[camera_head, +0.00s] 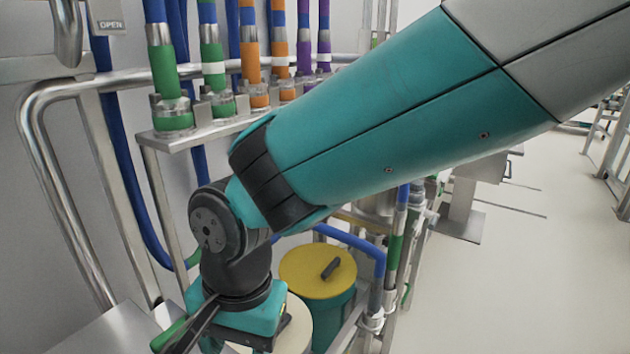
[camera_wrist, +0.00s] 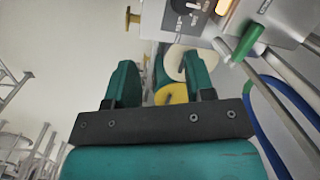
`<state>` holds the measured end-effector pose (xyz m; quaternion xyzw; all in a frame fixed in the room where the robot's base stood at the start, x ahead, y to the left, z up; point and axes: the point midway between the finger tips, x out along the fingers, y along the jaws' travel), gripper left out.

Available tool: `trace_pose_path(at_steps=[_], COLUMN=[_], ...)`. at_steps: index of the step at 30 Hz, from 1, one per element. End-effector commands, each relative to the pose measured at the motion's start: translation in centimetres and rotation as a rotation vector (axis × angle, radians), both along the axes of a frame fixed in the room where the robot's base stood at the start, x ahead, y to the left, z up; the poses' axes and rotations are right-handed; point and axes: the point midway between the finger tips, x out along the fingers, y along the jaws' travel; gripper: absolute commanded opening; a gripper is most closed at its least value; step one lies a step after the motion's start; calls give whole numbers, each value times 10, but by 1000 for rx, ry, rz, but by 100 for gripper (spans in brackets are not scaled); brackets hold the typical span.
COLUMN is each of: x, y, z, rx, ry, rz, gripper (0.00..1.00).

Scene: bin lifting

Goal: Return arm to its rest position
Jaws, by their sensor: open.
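My teal arm crosses the head view from the upper right down to the lower left, bent at a dark joint. The wrist end is at the bottom edge, and the fingertips cannot be made out there. In the wrist view my gripper (camera_wrist: 161,66) is open, with two teal fingers apart and nothing held between them. Beyond the fingers are a yellow lid (camera_wrist: 176,92) and a cream lid (camera_wrist: 174,62), partly covered by the right finger. In the head view a green bin with a yellow lid (camera_head: 312,266) stands right of my wrist. A cream-lidded bin (camera_head: 297,327) is partly hidden by it.
A metal pipe rail (camera_head: 60,195) and upright coloured pipes (camera_head: 250,55) stand close behind my arm. A blue bent pipe (camera_head: 355,243) runs beside the bins. A control panel (camera_wrist: 270,20) with a green handle (camera_wrist: 249,40) is close at upper right. Open floor (camera_head: 530,230) lies right.

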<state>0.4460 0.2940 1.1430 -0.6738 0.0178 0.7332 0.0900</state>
Motion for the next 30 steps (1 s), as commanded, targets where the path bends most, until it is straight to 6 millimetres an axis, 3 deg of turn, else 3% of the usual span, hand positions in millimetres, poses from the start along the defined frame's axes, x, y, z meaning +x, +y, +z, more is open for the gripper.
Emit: trace_pose_path(at_steps=[1, 3, 6, 9, 12, 18, 30], x=[14, 21, 16, -2, -22, -45, -46], y=[-37, -85, -148, -196, -227, -248, -249], z=[20, 41, 62, 73, 76, 75, 74], rx=[37, 88, 157, 211, 246, 272, 273], ry=[-6, -25, -69, -127, -186, -249, -252], rz=[58, 174, 340, 488, 605, 727, 740], gripper=[49, 49, 49, 49, 49, 49, 43])
